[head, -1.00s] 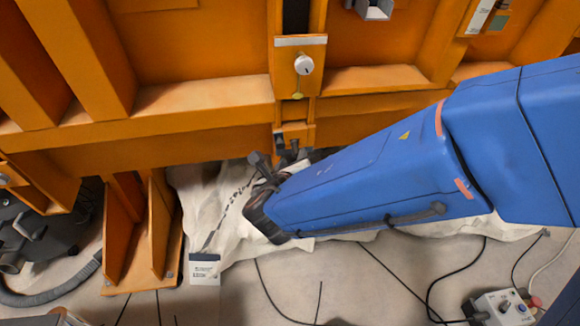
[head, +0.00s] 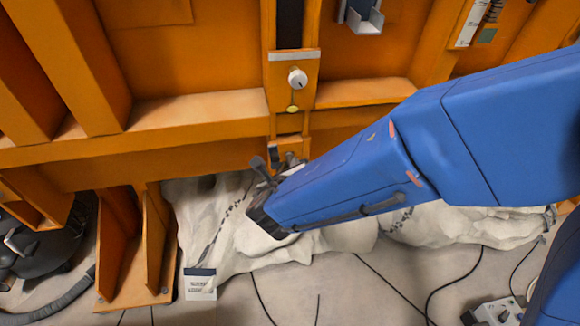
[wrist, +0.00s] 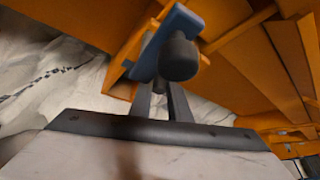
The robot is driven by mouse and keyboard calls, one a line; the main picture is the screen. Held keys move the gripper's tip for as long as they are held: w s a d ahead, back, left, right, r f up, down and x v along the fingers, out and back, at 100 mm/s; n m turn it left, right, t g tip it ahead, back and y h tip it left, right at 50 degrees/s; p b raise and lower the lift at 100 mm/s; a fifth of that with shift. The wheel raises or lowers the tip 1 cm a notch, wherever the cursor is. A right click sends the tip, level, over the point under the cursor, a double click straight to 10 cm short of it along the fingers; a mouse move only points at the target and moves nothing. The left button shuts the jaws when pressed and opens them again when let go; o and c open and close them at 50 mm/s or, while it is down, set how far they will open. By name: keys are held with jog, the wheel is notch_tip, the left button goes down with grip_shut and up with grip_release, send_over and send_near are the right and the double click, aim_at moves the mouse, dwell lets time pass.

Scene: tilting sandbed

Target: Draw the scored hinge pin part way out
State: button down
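My gripper (head: 263,178) is at the end of the blue arm, just below and left of the small orange hinge bracket (head: 288,151) on the lower beam. In the wrist view, two dark fingers of my gripper (wrist: 163,88) reach up from the wrist housing. A dark round-ended piece (wrist: 180,60), perhaps the head of the hinge pin, sits at their tips against a blue-grey block (wrist: 152,40). Their tips are hidden behind these pieces, so I cannot tell whether the fingers grip anything. No scoring can be made out.
Orange beams (head: 200,116) stand close above my gripper. Crumpled white cloth (head: 215,225) lies beneath it. An orange foot bracket (head: 133,270) and a label card (head: 200,283) are at lower left. A control box (head: 497,312) and cables lie on the floor at lower right.

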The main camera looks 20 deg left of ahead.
jog(key=shift+s+d+f, duration=0.1)
jog(key=shift+s+d, duration=0.25)
jog(key=shift+s, duration=0.25)
jog(key=shift+s+d+f, duration=0.1)
jog(key=shift+s+d, duration=0.25)
jog(key=shift+s, duration=0.25)
dwell(0.3)
